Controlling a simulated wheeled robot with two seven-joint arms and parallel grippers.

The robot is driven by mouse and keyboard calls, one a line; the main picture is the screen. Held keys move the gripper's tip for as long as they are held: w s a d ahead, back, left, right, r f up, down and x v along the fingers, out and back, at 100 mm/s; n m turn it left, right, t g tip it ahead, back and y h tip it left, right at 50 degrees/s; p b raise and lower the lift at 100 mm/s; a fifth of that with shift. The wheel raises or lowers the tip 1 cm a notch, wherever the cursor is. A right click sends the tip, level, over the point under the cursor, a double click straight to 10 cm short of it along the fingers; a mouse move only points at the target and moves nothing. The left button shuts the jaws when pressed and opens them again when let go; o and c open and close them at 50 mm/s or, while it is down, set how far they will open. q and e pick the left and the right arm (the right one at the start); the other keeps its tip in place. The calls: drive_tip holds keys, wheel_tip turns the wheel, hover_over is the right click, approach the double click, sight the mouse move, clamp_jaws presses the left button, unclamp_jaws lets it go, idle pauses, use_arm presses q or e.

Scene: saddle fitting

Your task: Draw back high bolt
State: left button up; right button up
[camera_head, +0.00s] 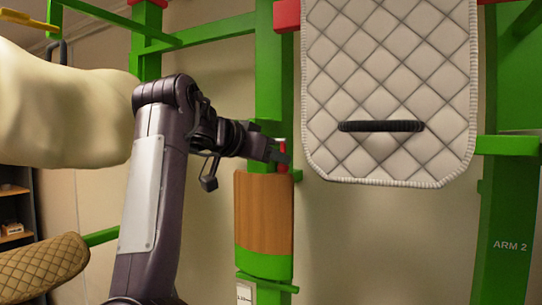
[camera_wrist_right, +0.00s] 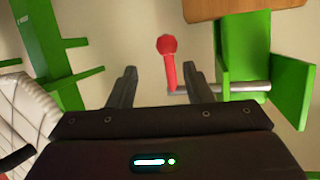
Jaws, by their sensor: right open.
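The high bolt is a silver rod (camera_wrist_right: 238,88) running through a green bracket, with a red round-ended handle (camera_wrist_right: 169,62) standing off it. In the head view the red handle (camera_head: 283,166) shows beside the green post, just above the wooden block. My right gripper (camera_head: 277,152) is at the handle. In the right wrist view the gripper (camera_wrist_right: 159,69) is open, and the handle shows between its two fingers, nearer the right one. I cannot tell whether either finger touches it. My left gripper is not in view.
A quilted white pad (camera_head: 390,85) with a black handle (camera_head: 381,126) hangs right of the gripper. A wooden block (camera_head: 263,213) is below it on the green post (camera_head: 273,70). A cream rounded form (camera_head: 65,115) fills the left. Another green post (camera_head: 503,235) stands at right.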

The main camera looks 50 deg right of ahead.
sight(288, 168)
idle(0.3)
drive_tip(key=f+h, duration=0.1)
drive_tip(key=f+m+t+h+p, duration=0.1)
drive_tip(key=f+m+h, duration=0.1)
drive_tip(key=shift+w+d+f+t, duration=0.1)
drive_tip(key=shift+w+f+t, duration=0.1)
drive_tip(key=shift+w+t, duration=0.1)
drive_tip(key=d+p, duration=0.1)
drive_tip(key=d, duration=0.1)
drive_tip(key=d+p, duration=0.2)
drive_tip(key=w+d+p, duration=0.1)
drive_tip(key=d, duration=0.2)
drive_tip(key=shift+d+r+p, duration=0.1)
drive_tip(key=shift+p, duration=0.25)
drive_tip(key=shift+d, duration=0.25)
